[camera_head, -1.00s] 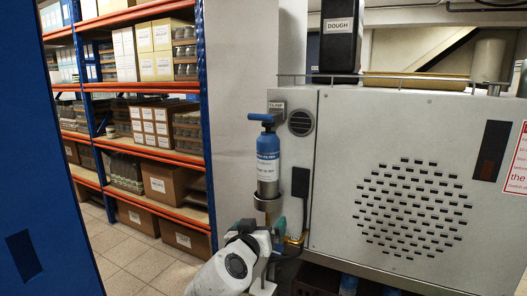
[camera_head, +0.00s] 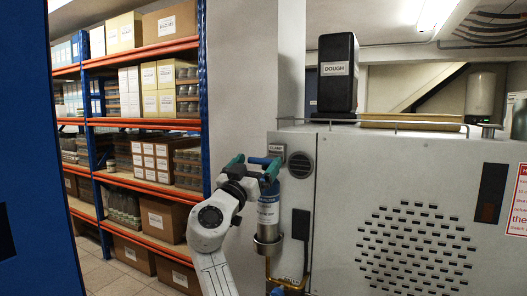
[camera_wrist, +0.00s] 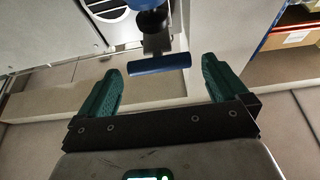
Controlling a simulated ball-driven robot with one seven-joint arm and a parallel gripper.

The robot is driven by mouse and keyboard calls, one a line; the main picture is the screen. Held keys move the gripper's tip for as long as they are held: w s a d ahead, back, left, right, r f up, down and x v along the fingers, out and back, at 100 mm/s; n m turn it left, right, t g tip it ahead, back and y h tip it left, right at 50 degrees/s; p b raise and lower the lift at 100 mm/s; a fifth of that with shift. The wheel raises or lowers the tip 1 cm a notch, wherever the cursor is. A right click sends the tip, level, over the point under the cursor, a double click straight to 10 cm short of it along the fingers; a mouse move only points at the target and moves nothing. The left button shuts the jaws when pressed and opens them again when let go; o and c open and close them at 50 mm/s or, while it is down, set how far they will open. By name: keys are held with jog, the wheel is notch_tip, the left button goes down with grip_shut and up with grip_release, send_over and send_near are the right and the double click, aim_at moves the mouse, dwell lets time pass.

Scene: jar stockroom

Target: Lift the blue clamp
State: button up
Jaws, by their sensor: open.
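The blue clamp (camera_head: 260,160) is a T-shaped blue handle on top of a blue and silver cylinder (camera_head: 268,208), which stands upright in a metal ring holder against the white machine. My gripper (camera_head: 253,167) is at the height of the handle, its green fingers open and partly covering it. In the wrist view the clamp's blue bar (camera_wrist: 160,65) lies across the gap between the fingertips of my gripper (camera_wrist: 161,73), with space on both sides. I see no contact. The bar's depth relative to the fingertips is hard to tell.
The white machine (camera_head: 400,180) fills the right side, with a black DOUGH box (camera_head: 337,85) on top. A shelf rack (camera_head: 150,133) with boxes and jars stands at left. A blue panel (camera_head: 35,180) borders the left edge. A pipe (camera_head: 275,283) runs below the holder.

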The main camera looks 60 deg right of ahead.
jog(key=shift+p+x, duration=0.5)
jog(key=shift+x, duration=1.85)
